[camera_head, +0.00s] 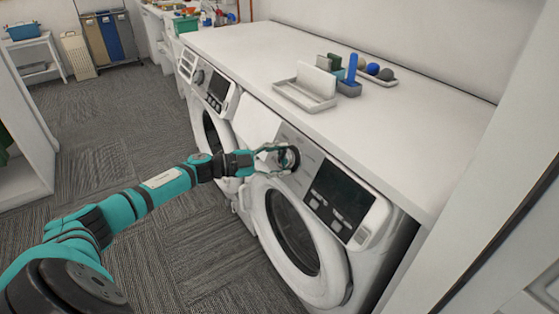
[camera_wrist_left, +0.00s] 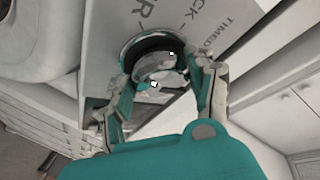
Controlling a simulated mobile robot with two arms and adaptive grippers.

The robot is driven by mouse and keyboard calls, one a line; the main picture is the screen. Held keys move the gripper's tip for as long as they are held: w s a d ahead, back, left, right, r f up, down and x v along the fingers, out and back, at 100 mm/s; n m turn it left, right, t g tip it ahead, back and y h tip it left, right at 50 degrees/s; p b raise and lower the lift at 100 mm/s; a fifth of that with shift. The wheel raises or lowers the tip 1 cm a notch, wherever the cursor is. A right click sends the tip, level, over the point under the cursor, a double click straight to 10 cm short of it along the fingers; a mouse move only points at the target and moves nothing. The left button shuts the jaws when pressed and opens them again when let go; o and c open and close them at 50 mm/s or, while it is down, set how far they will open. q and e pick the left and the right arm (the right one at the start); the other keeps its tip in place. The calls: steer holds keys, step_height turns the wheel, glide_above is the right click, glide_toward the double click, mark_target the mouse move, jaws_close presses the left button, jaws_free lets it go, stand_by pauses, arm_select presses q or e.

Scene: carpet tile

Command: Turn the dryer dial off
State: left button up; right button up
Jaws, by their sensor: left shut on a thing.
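The dryer (camera_head: 318,222) is the nearer white front-loading machine under the counter, with a round door and a dark display panel. Its dial (camera_head: 290,158) is a round knob with a dark ring at the left of the control panel. The dial also shows in the left wrist view (camera_wrist_left: 160,68), with printed letters on the panel around it. My left gripper (camera_head: 277,157) is at the dial, and its two fingers (camera_wrist_left: 160,88) are shut on it from both sides. The fingers partly hide the dial, and I cannot read its setting. My right gripper is in neither view.
A second white machine (camera_head: 210,105) stands to the left. Carpeted floor (camera_head: 110,160) is open at the left.

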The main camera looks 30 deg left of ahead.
arm_select(q)
steer(key=o, duration=1.2)
